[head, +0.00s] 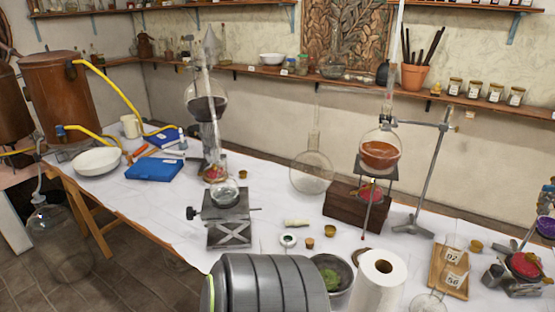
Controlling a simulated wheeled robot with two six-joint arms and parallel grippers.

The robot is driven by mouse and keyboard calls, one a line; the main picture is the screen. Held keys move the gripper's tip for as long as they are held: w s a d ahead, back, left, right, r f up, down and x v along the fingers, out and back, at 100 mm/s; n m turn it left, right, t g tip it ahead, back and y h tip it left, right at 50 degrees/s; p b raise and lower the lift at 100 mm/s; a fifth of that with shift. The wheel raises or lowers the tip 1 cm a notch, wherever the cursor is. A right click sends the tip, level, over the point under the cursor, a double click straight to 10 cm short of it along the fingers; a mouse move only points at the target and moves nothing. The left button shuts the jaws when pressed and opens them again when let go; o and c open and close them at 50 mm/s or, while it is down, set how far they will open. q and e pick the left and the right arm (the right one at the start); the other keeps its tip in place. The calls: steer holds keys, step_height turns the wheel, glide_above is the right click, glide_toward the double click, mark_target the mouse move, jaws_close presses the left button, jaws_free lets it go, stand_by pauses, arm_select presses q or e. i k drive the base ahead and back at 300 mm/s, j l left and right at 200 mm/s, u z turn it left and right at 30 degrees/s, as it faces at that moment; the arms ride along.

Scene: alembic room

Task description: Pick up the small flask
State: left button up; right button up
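Several glass flasks stand on the white-covered table, and I cannot tell for certain which is the small flask. A small round clear flask (225,191) rests on top of a lab jack (230,218), below a distillation column. A larger clear round flask with a long neck (312,173) stands behind, near the wall. Another small clear glass vessel (428,302) is partly cut off at the bottom edge, right of the paper roll.
A paper towel roll (381,270), a bowl with green stuff (331,282) and a wooden tray with numbered tags (449,270) crowd the front. A metal stand (420,190) holds an orange-filled flask (380,151). A blue case (154,169) lies left. Some cloth left of the jack is bare.

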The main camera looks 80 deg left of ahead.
mark_target(224, 190)
steer(key=u, duration=3)
